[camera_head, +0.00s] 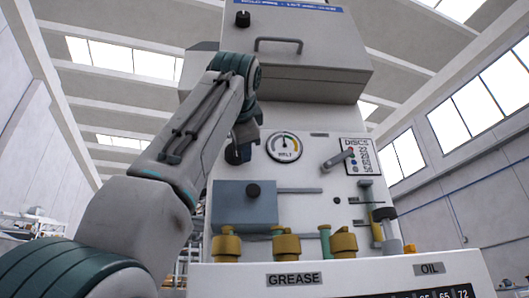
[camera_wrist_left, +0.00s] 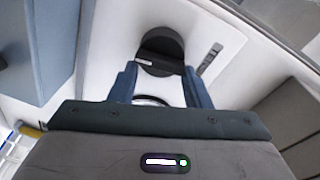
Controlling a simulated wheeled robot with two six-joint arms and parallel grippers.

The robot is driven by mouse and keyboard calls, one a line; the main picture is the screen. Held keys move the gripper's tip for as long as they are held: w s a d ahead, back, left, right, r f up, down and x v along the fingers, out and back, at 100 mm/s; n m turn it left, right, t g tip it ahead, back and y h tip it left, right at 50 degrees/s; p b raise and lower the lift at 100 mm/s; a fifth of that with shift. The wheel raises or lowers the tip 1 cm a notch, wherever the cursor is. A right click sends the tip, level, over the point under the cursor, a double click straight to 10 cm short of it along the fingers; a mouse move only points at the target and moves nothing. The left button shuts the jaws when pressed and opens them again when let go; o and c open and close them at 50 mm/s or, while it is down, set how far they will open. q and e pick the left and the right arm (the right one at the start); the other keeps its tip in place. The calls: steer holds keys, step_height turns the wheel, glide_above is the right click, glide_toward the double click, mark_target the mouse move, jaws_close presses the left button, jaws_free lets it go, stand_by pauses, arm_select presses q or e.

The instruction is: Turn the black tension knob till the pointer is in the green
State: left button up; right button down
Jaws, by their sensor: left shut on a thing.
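The black tension knob (camera_wrist_left: 161,45) is a round disc with a raised bar, on the white machine front in the left wrist view. My left gripper (camera_wrist_left: 160,68) has one finger at each end of that bar and is shut on it. In the head view my left arm reaches to the knob (camera_head: 233,156), which is partly hidden behind my left gripper (camera_head: 240,146). The round belt gauge (camera_head: 284,146) is just right of it, with a coloured scale; the pointer is too small to read surely. My right gripper is in neither view.
A grey lever (camera_head: 337,160) and a disc chart (camera_head: 356,156) are right of the gauge. A grey-blue box (camera_head: 245,207) with a black knob is below. Yellow-capped fittings (camera_head: 286,246) line the shelf above the grease label. A grey hood (camera_head: 290,70) overhangs the panel.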

arm_select(q)
steer(key=shift+a, duration=0.35)
steer(key=o, duration=0.7)
steer(key=shift+s+a, duration=0.1)
steer(key=shift+a, duration=0.1)
steer(key=o, duration=0.3)
steer(key=shift+s+a, duration=0.15)
steer(key=shift+a, duration=0.2)
steer(key=s, duration=0.4)
steer(key=s+d, duration=0.1)
steer(key=s, duration=0.6)
steer(key=shift+s+d+r, duration=0.3)
steer(key=shift+s+r, duration=0.1)
steer(key=shift+d+r, duration=0.1)
